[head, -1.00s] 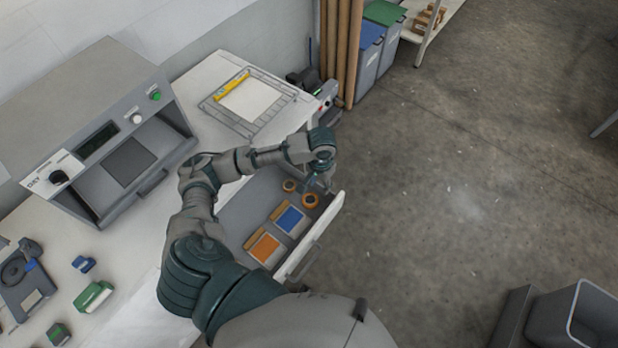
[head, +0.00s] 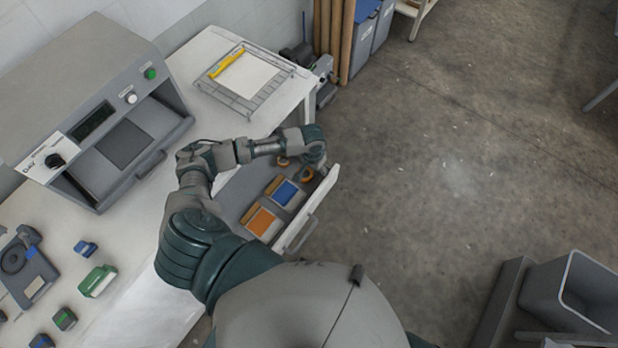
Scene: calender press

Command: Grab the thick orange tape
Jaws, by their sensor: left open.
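Two orange tape rolls lie in the open drawer (head: 234,202), near its far end. The larger, thicker-looking orange tape (head: 307,175) is partly covered by my left gripper. The smaller orange tape roll (head: 283,162) lies to its upper left, partly behind my arm. My left gripper (head: 318,168) is open, pointing down at the right edge of the thick tape. Its fingers are mostly hidden under the wrist, and I cannot tell whether they touch the tape. My right gripper is not in view.
A blue pad (head: 286,193) and an orange pad (head: 261,222) lie in the drawer, nearer to me. The drawer front (head: 307,212) stands just right of them. A grey press machine (head: 120,120) stands on the white bench.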

